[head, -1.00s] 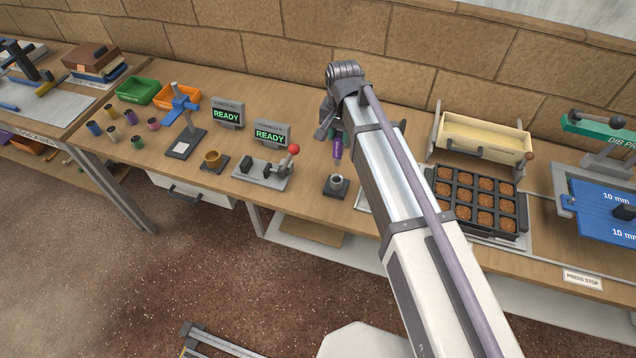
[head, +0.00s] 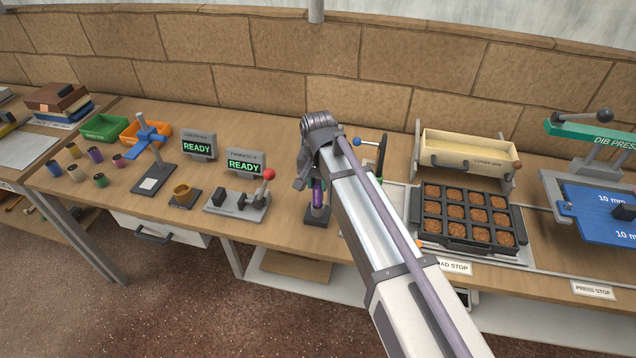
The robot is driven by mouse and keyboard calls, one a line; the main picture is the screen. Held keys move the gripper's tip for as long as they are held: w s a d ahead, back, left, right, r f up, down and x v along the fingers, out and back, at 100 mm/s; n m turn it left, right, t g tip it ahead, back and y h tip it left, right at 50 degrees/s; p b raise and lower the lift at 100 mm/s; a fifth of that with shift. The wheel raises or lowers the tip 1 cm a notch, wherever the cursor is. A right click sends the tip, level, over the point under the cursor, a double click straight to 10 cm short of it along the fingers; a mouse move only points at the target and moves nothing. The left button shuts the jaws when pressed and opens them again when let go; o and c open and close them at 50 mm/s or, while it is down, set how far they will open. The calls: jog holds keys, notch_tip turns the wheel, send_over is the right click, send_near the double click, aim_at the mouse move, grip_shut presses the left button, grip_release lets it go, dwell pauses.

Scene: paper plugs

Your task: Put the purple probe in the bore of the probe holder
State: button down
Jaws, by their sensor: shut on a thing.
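The purple probe (head: 318,192) hangs upright below my gripper (head: 313,180), which is shut on its upper part. The probe holder (head: 317,216) is a small dark block with a grey round top, standing on the bench right under the probe. The probe's lower end meets the holder's top in the picture. I cannot tell whether the tip is inside the bore or just above or in front of it. The bore opening is hidden, and my arm covers part of the view to the right.
A grey fixture (head: 238,203) with a red-knobbed lever stands close left of the holder. Behind it is a READY display (head: 245,165). A dark stand (head: 374,160) with a blue knob and a tray of brown plugs (head: 466,242) lie to the right, beyond my arm.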

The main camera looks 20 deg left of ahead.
jog(key=c, duration=0.9)
grip_release()
notch_tip(320, 180, up, 12)
jog(key=p, duration=1.2)
jog(key=shift+r+p, duration=0.2)
jog(key=shift+p, duration=0.1)
jog(key=shift+m, duration=0.3)
jog(key=shift+s+d+f+b, duration=0.45)
jog(key=shift+s+d, duration=1.65)
jog(key=shift+d, duration=3.9)
jog(key=shift+s+d+f+b, duration=0.5)
jog(key=shift+s+d, duration=1.55)
jog(key=shift+d, duration=3.9)
jog(key=shift+s+d+f+b, duration=0.45)
jog(key=shift+s+d, duration=1.65)
jog(key=shift+d, duration=3.9)
